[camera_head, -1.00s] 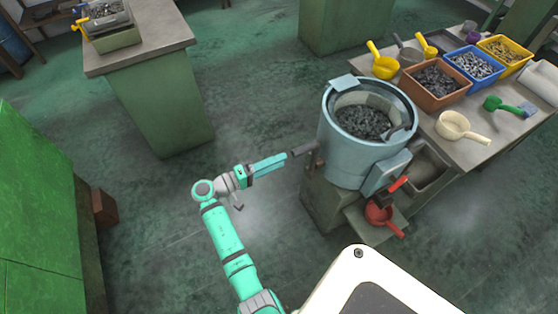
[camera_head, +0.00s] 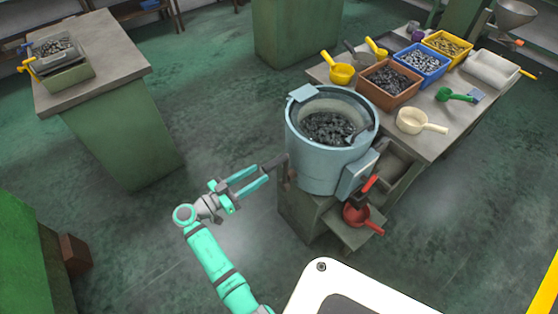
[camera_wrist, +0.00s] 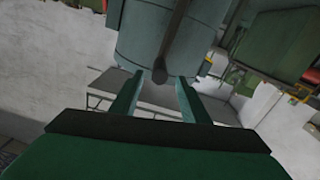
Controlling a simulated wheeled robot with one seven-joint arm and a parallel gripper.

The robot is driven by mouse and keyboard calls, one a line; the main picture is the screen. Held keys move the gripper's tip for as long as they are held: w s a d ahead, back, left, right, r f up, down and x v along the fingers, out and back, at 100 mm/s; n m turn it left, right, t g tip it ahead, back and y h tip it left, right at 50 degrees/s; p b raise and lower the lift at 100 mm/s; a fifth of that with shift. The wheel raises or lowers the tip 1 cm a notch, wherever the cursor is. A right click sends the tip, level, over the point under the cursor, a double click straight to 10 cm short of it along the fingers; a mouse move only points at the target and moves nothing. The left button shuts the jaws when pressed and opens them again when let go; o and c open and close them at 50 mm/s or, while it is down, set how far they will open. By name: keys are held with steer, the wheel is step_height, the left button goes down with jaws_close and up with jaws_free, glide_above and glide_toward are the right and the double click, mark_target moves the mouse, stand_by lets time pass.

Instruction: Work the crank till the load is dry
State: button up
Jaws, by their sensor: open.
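A pale blue drum machine (camera_head: 318,168) stands on a green base, with dark grey pieces as its load (camera_head: 328,128) inside the open top. I cannot tell whether the load is wet or dry. A dark crank handle (camera_head: 273,163) sticks out from the drum's left side. My gripper (camera_head: 262,175) is open and empty, its fingers pointing at the handle. In the wrist view the handle (camera_wrist: 176,48) reaches down toward the gap between the fingertips of my gripper (camera_wrist: 159,78), which appear apart from it. The drum (camera_wrist: 140,40) fills the upper middle there.
A red pan (camera_head: 354,215) sits on a low ledge below the drum's chute. The right bench holds a brown bin (camera_head: 385,88), a blue bin (camera_head: 420,65), a yellow bin and several scoops. A left bench (camera_head: 120,70) bears a tray of pieces. Floor between is clear.

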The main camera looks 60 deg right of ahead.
mark_target(279, 161)
steer(key=x, duration=1.1)
jaws_close()
